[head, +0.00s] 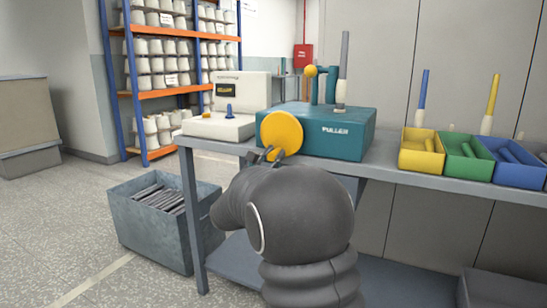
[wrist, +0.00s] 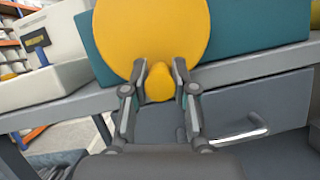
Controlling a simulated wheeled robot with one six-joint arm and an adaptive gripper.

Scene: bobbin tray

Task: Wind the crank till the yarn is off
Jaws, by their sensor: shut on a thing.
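The teal puller box (head: 318,146) stands on the grey bench. Its crank is a yellow disc (head: 283,131) on the front left; in the wrist view the disc (wrist: 150,35) fills the top middle. A rounded yellow crank knob (wrist: 159,84) sits at the disc's lower edge. My gripper (wrist: 160,78) is shut on this knob, one finger on each side; in the head view its fingertips (head: 272,153) are at the disc's bottom. A tall grey bobbin (head: 343,68) with a whitish lower end stands upright on the box. I cannot tell whether that whitish part is yarn.
A cream machine (head: 219,127) stands left of the puller. Yellow (head: 421,158), green (head: 462,165) and blue (head: 508,173) bins sit at right. Below the bench's left end is a grey crate (head: 142,223) of dark rods.

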